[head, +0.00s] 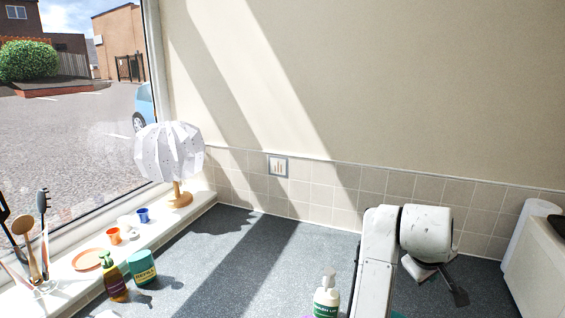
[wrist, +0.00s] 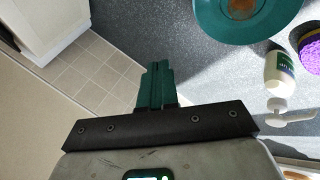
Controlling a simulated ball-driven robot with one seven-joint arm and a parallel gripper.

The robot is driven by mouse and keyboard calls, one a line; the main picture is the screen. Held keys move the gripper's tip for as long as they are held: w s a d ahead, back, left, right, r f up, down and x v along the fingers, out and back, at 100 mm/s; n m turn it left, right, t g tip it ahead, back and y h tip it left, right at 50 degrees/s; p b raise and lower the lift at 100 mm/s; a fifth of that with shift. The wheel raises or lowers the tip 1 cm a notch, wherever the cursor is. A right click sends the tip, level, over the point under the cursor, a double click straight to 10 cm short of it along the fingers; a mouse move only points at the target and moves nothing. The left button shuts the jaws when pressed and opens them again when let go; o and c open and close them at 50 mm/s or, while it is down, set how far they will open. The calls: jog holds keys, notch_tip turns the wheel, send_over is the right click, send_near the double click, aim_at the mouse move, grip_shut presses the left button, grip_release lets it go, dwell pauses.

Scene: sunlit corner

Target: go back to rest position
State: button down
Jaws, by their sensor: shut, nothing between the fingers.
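My gripper (wrist: 156,70) shows in the wrist view with its green fingers together and nothing between them. It is held over the grey speckled worktop (wrist: 210,72). In the head view my white arm stands at the lower right over the worktop (head: 240,262), and I cannot make out the fingers there.
A teal dish (wrist: 204,25) and a white pump bottle (wrist: 279,75) lie right of my gripper in the wrist view. A green tub (head: 142,267), amber bottle (head: 112,276) and lamp (head: 168,150) stand left. A white box (head: 535,265) stands right.

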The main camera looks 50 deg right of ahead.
jog(key=w+a+f+n+t, duration=0.2)
jog(key=w+a+f+n, duration=0.1)
jog(key=w+a+f, duration=0.35)
jog(key=s+a+f+n+y, duration=0.1)
jog(key=s+a+f+y, duration=0.15)
jog(key=a+f, duration=0.85)
jog(key=s+a+f+n+y, duration=0.2)
jog(key=a+f+y, duration=0.35)
jog(key=a, duration=0.85)
notch_tip(320, 180, down, 7)
jog(key=h+b, duration=0.1)
jog(key=b, duration=0.4)
jog(key=shift+w+a, duration=0.15)
jog(key=shift+w, duration=0.1)
